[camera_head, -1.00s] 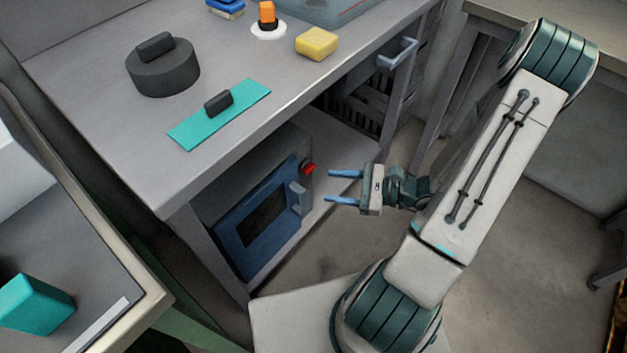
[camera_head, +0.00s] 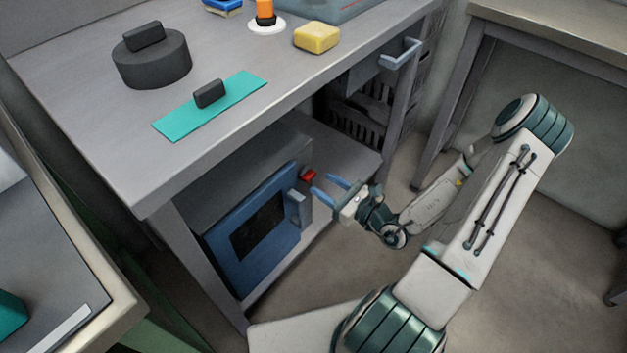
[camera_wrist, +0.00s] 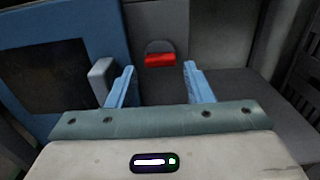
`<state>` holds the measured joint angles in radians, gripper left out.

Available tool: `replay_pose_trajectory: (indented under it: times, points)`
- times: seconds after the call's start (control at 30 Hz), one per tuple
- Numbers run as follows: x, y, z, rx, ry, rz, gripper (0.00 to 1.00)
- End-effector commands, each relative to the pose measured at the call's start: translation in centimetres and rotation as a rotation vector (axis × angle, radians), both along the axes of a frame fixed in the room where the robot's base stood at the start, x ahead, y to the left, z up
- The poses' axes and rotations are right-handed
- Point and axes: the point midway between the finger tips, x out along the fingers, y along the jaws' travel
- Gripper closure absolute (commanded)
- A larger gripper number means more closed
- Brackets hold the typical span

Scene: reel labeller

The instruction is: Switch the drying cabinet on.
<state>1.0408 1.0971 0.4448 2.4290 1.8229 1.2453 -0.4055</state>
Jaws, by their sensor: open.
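The drying cabinet (camera_head: 255,229) is a grey box with a blue door, standing on a low shelf under the workbench. Its door is shut and has a dark window and a grey handle (camera_head: 298,209). A red switch (camera_head: 308,175) sits on the front to the right of the door. In the wrist view the red switch (camera_wrist: 160,59) lies ahead, between and beyond the two blue fingertips. My gripper (camera_head: 333,186) is open and empty, just in front of the switch and apart from it. The handle (camera_wrist: 102,76) is close to the left finger in the wrist view.
The workbench top (camera_head: 90,100) overhangs the cabinet. It carries a dark round weight (camera_head: 152,62), a teal strip (camera_head: 180,122) and a yellow block (camera_head: 317,38). A drawer handle (camera_head: 402,54) juts out at its right end. Open floor (camera_head: 440,200) lies to the right.

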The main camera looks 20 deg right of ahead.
Motion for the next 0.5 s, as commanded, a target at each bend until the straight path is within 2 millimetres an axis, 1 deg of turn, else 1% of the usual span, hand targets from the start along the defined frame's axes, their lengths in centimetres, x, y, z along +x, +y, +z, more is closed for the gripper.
replay_pose_trajectory:
  times: [0.03, 0.2, 0.3, 0.5]
  points:
    - [0.8, 0.6, -0.2, 0.000, -0.003, 0.002, 0.53]
    - [2.8, 2.0, -0.2, -0.001, -0.002, 0.002, 0.53]
    - [3.4, 2.5, -0.1, -0.001, -0.002, 0.000, 0.53]
    - [3.8, 2.7, 0.0, -0.001, 0.000, -0.001, 0.53]
